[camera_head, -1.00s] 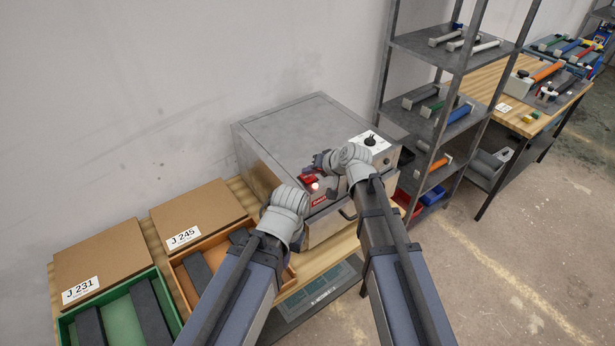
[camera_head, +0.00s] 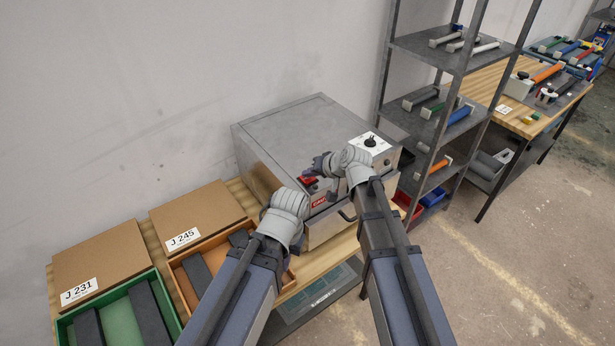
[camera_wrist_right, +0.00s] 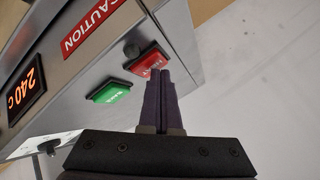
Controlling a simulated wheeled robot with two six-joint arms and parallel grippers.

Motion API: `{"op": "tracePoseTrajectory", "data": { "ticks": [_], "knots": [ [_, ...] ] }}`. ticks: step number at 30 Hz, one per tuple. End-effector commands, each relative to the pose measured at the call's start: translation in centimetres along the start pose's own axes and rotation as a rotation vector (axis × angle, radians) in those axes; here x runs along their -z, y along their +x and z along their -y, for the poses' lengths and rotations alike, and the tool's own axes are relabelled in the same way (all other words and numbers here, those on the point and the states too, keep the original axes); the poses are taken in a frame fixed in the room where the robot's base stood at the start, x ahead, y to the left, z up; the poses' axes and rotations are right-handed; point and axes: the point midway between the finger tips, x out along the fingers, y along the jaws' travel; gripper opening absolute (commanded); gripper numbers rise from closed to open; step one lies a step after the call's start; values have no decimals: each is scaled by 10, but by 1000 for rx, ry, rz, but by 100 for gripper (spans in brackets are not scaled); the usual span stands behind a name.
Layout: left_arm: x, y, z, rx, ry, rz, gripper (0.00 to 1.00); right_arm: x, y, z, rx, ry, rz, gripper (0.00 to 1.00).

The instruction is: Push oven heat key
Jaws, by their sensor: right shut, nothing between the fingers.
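The oven (camera_head: 290,130) is a grey metal box on the wooden bench. In the right wrist view its front panel shows a red key (camera_wrist_right: 148,60) and a green key (camera_wrist_right: 109,93), with lettering too small to read surely. My right gripper (camera_wrist_right: 159,76) is shut and empty. Its fingertips overlap the lower edge of the red key; I cannot tell whether they touch it. In the head view my right gripper (camera_head: 321,160) points left over the oven's front edge. My left arm's wrist (camera_head: 288,212) is at the oven's left front; its fingers are mostly hidden.
An orange display (camera_wrist_right: 27,95) reads 240 C beside a red caution label (camera_wrist_right: 92,25). A knob (camera_head: 370,142) sits on a white plate. Orange (camera_head: 178,269) and green (camera_head: 66,325) trays lie left. A metal shelf (camera_head: 420,55) stands close on the right.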

Motion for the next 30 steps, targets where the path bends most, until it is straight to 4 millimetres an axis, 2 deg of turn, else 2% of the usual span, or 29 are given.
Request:
{"op": "tracePoseTrajectory", "data": {
  "ticks": [7,19,30],
  "knots": [
    [-1,-12,1,0,0,0,0,6,-8,6,0,0,0,0],
    [-1,-15,1,0,0,0,0,8,-10,8,0,0,0,0],
    [-3,-49,5,0,0,0,0,25,-34,25,0,0,0,0]
  ]
}}
